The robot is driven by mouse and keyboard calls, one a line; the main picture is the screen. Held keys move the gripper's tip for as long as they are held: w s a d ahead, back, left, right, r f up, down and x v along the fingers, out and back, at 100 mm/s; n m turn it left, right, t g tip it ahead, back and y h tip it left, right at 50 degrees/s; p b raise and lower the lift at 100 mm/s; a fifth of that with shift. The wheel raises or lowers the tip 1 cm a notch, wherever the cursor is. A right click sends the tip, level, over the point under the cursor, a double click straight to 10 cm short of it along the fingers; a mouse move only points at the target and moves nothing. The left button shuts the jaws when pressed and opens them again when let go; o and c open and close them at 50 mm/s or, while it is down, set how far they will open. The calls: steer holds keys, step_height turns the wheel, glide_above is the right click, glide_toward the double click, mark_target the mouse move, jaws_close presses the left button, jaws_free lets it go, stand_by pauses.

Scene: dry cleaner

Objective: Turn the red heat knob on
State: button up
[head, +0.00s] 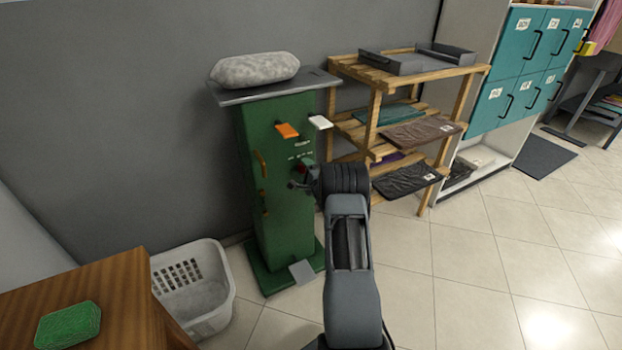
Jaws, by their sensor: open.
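The red heat knob (300,170) shows as a small red patch on the front of the green press cabinet (280,225), mostly hidden behind my wrist. Its pointer direction cannot be made out. My gripper (296,186) is open, close to the cabinet front just below and beside the red knob. Whether a finger touches the knob cannot be told. Above it on the same panel are an orange lever (287,130) and a white lever (320,122).
A grey padded roll (255,69) lies on the cabinet top. A wooden shelf (375,75) with folded cloths stands to the right. A white basket (222,290) and a wooden table (125,290) are at the left. The tiled floor at right is clear.

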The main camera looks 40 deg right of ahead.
steer(key=s+a+p, duration=0.1)
steer(key=s, duration=1.2)
steer(key=shift+a+f+p, duration=0.35)
steer(key=shift+a, duration=0.05)
steer(key=shift+s, duration=0.1)
